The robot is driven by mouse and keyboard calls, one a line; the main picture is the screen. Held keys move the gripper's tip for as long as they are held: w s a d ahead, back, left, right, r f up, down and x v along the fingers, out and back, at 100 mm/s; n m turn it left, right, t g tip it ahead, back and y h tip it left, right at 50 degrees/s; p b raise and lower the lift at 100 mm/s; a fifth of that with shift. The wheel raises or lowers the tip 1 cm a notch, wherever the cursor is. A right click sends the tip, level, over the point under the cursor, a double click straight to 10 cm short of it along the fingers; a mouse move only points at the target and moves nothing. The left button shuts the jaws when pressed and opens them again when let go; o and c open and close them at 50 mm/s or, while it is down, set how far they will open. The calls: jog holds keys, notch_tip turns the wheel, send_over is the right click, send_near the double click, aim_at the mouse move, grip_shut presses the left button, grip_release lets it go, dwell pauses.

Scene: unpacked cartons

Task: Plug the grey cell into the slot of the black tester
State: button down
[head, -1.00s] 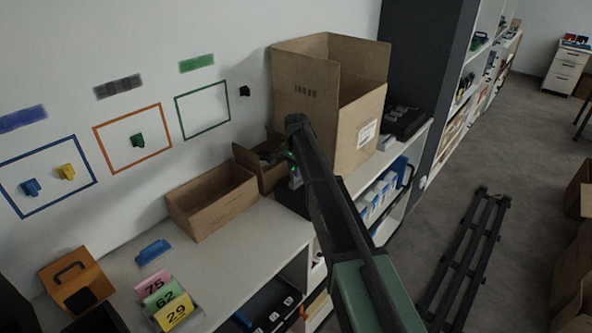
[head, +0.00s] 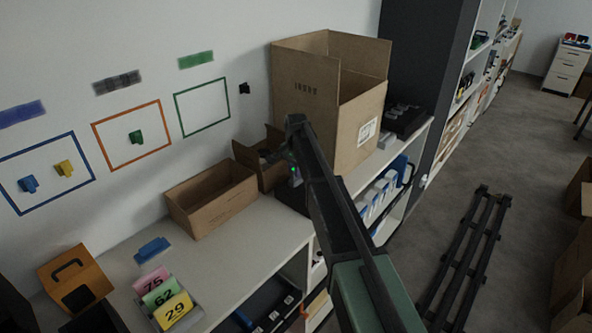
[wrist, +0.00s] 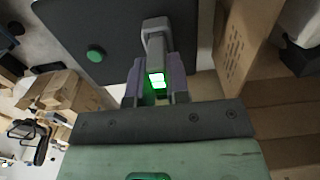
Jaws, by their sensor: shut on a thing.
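My gripper (wrist: 155,66) is shut on the grey cell (wrist: 154,36), which sits between the two purplish fingers in the wrist view. The cell's far end lies over the black tester (wrist: 100,35), a dark flat body with a round green button. I cannot tell whether the cell is in the slot, as the slot is hidden. A bright green light glows between the fingers. In the head view the black tester (head: 291,197) shows in part beside my arm on the shelf top. My arm hides most of the gripper, and a small green light shows there.
A tall open carton (head: 305,95) stands just behind my arm. A low open carton (head: 212,203) and a smaller carton (head: 272,178) stand to the left. Number cards (head: 160,292) and a blue piece (head: 152,249) lie nearer. The shelf top between them is clear.

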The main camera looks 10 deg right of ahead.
jog(key=c, duration=1)
grip_release()
notch_tip(320, 180, up, 11)
jog(key=p, duration=1.1)
jog(key=shift+f, duration=0.1)
